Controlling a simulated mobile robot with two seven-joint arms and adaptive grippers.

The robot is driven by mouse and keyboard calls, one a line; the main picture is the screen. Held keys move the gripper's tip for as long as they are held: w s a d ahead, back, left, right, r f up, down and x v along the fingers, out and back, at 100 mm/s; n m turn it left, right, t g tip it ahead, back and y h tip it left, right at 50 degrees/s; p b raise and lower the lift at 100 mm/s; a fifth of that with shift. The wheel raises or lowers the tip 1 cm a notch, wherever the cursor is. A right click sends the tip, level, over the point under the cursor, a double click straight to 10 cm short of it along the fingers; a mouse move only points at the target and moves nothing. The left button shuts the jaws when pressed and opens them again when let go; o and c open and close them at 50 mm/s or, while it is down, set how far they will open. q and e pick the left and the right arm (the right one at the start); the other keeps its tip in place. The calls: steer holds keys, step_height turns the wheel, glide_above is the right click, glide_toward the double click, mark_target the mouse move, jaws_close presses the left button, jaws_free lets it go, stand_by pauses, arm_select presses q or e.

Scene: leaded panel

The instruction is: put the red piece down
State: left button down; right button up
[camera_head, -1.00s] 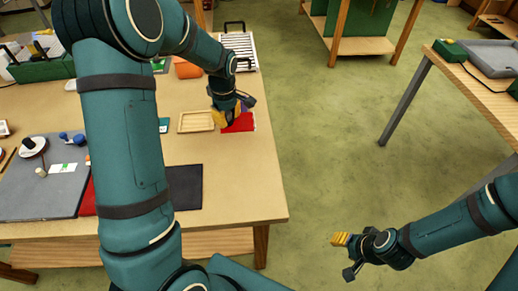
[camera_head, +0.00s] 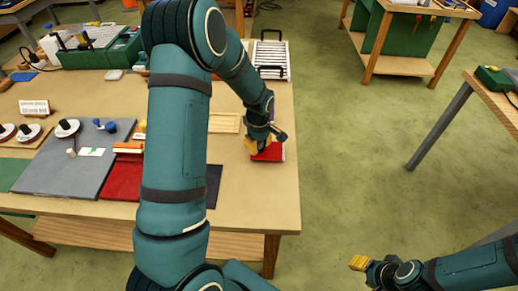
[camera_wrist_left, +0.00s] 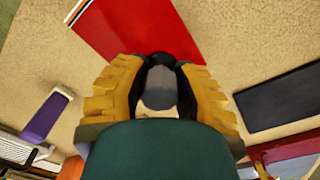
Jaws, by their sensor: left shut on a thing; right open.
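My left gripper (camera_head: 262,146) is low over the right part of the table, near its right edge. It is shut on the red piece (camera_head: 271,154), a flat red rectangle with a pale strip along one side. In the left wrist view the red piece (camera_wrist_left: 150,28) extends upward from beyond the yellow fingertips (camera_wrist_left: 160,88). The contact itself is hidden, and I cannot tell whether the piece touches the table. My right gripper (camera_head: 362,272) is open and empty over the floor, at the bottom of the head view.
A shallow wooden tray (camera_head: 224,123) lies behind the left gripper. A dark mat (camera_wrist_left: 285,100), a red mat (camera_head: 122,180) and a grey board (camera_head: 60,175) lie on the table (camera_head: 255,205). A white rack (camera_head: 271,58) stands behind. A purple object (camera_wrist_left: 45,117) is near the gripper.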

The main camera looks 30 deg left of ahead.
arm_select(q)
steer(key=shift+w+f, duration=0.1)
steer(key=shift+f, duration=0.85)
steer(key=shift+f, duration=0.15)
steer(key=c, duration=0.8)
jaws_free()
steer(key=shift+o, duration=0.2)
steer(key=shift+r, duration=0.25)
steer(key=r, duration=0.8)
steer(key=r+p, duration=0.1)
steer(key=r, duration=0.3)
steer(key=shift+s+d, duration=0.15)
steer(key=shift+s, duration=0.1)
